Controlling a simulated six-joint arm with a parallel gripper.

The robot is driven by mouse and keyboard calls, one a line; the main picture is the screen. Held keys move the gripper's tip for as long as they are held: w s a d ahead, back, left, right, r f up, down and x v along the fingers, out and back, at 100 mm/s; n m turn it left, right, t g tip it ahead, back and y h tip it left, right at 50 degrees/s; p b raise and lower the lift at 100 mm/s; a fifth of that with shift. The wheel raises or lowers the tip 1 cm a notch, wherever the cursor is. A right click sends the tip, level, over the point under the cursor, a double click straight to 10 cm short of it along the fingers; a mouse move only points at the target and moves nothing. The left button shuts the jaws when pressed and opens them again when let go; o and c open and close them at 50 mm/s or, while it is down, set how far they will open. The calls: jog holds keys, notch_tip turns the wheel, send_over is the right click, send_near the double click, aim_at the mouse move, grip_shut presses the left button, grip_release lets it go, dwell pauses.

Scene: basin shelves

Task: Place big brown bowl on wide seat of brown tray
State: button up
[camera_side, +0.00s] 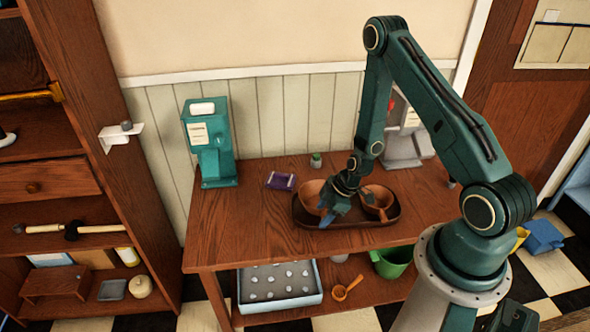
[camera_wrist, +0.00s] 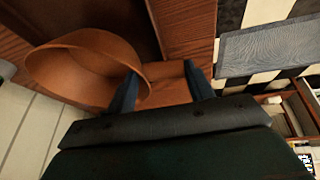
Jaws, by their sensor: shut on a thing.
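The brown tray (camera_side: 365,224) lies on the wooden table. The big brown bowl (camera_side: 309,193) is at the tray's left part; whether it rests on the tray or is just above it I cannot tell. A smaller brown bowl (camera_side: 380,201) sits at the tray's right part. My gripper (camera_side: 333,211) is at the right side of the big bowl, partly hiding it. In the wrist view the big bowl (camera_wrist: 75,75) is tilted in the picture, and my gripper (camera_wrist: 160,82) is shut on its wall, one finger inside the rim.
A teal dispenser (camera_side: 209,145) and a purple item (camera_side: 281,181) stand left of the tray. A small green pot (camera_side: 316,160) is behind it. The lower shelf holds a blue-edged box (camera_side: 280,283) and a green bucket (camera_side: 391,263). The table's front left is clear.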

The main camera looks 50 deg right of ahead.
jog(key=shift+f, duration=1)
jog(key=o, duration=1.5)
jog(key=v, duration=1.2)
